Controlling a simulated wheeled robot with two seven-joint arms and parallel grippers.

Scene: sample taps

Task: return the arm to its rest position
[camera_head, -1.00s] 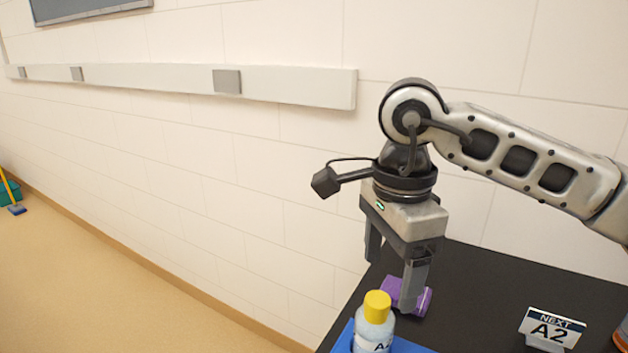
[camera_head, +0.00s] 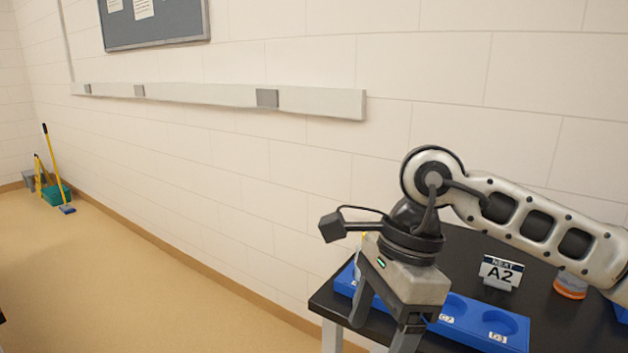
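My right arm (camera_head: 540,225) comes in from the right in the head view. My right gripper (camera_head: 383,325) points down over the left front part of the black table. Its two fingers are apart, and I see nothing held between them; the tips are near the bottom of the picture. My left gripper is not in view.
A blue rack (camera_head: 515,342) with round wells lies on the black table (camera_head: 470,250), partly behind my gripper. A bit of yellow shows behind the wrist. An "A2" sign (camera_head: 500,272) and an orange-and-white container (camera_head: 570,284) stand right. Open floor (camera_head: 130,280) lies left.

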